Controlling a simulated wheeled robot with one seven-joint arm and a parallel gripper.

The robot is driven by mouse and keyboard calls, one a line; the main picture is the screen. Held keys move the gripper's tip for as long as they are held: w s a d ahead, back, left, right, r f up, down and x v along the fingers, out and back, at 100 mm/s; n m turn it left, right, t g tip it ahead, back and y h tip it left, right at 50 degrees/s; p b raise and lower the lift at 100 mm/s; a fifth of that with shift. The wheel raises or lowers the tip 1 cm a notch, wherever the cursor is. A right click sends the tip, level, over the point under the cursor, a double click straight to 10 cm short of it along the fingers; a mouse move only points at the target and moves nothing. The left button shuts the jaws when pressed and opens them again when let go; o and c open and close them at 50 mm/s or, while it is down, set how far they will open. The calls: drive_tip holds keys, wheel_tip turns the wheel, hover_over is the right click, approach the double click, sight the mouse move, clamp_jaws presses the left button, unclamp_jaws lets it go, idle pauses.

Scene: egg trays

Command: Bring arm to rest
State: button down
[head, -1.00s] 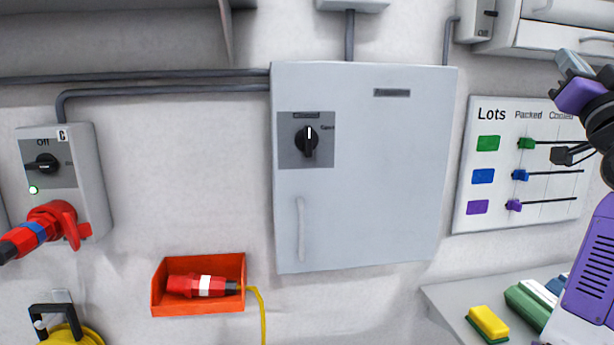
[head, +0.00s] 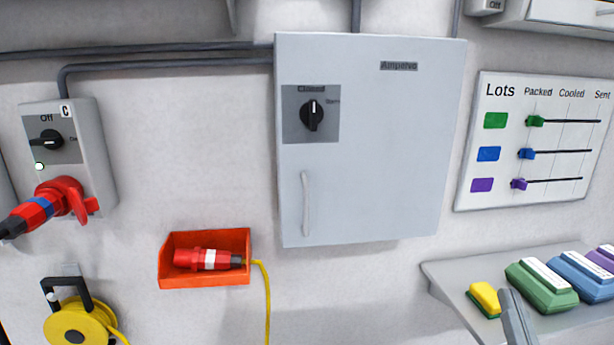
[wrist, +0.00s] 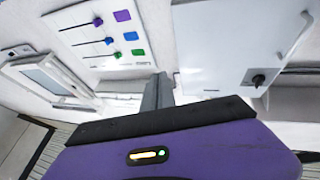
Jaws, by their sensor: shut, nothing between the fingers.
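My gripper (wrist: 158,92) shows in the wrist view as grey fingers close together, shut and empty, beyond the purple wrist housing. In the head view a grey finger part of it (head: 518,318) shows at the lower right, in front of the shelf. The rest of my arm is out of the head view. The wrist view is upside down, with the Lots board (wrist: 100,38) on its left and the grey cabinet (wrist: 228,45) on its right.
The shelf (head: 455,290) at lower right bears a yellow sponge (head: 485,297) and green (head: 540,288) and blue (head: 582,275) egg boxes. A switch box (head: 85,130) and yellow cable reel (head: 75,325) are at left.

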drive_tip(key=s+a+f+n+g+y, duration=0.1)
drive_tip(key=s+a+f, duration=0.3)
drive_tip(key=s, duration=0.6)
drive_tip(key=s+a+f+n+g+y, duration=0.1)
drive_tip(key=s+a+f+g, duration=0.3)
drive_tip(key=s+f, duration=0.4)
drive_tip(key=s+a+f+n+g+y, duration=0.1)
drive_tip(key=s+a+f, duration=0.4)
drive_tip(key=s, duration=0.8)
drive_tip(key=f+g+y, duration=0.1)
drive_tip(key=y, duration=0.1)
drive_tip(key=shift+s+a+f+y, duration=0.15)
drive_tip(key=shift+s+a+y, duration=0.05)
drive_tip(key=shift+a+y, duration=0.15)
